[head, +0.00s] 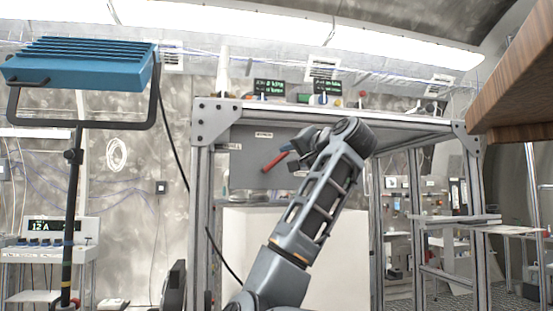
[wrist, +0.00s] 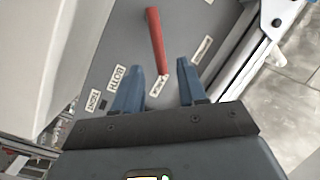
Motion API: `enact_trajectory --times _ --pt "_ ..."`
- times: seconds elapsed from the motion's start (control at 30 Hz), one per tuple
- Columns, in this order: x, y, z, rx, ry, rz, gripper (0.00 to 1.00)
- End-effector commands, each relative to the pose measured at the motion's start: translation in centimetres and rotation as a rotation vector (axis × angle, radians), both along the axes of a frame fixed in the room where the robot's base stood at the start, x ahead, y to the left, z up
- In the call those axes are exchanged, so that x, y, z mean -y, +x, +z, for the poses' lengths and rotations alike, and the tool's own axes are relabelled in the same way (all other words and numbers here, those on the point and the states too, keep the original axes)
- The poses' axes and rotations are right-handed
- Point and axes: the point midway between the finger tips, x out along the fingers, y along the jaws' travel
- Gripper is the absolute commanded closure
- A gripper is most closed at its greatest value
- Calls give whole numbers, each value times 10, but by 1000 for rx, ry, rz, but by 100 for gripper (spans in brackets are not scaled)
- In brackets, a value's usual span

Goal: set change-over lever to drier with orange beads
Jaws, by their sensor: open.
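The red change-over lever (head: 275,161) is on a grey panel (head: 243,166) under the frame's top. In the wrist view the lever (wrist: 157,38) runs down the picture, its lower end between my fingertips. My gripper (wrist: 158,66) is open, one blue finger on each side of that end; I cannot tell whether either touches it. In the head view my gripper (head: 291,151) is at the lever's upper right end. The panel carries white labels, one reading BOTH (wrist: 116,78); the others are too small to read surely. I cannot make out any orange beads.
An aluminium frame (head: 201,200) surrounds the panel. Two small green displays (head: 269,87) stand on its top. A blue lamp (head: 80,68) on a stand is at left. A wooden board edge (head: 515,85) juts in at upper right. A pale box (head: 340,255) stands below.

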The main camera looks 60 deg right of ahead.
Motion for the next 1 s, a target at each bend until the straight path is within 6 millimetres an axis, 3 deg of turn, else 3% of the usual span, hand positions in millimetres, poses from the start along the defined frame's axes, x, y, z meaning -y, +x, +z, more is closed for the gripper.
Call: enact_trajectory --times 0.4,0.8,1.0 --pt "31 51 0 -3 1 2 59" --pt "36 58 -1 -1 0 -1 59" --pt "36 58 -1 -1 0 -1 77"
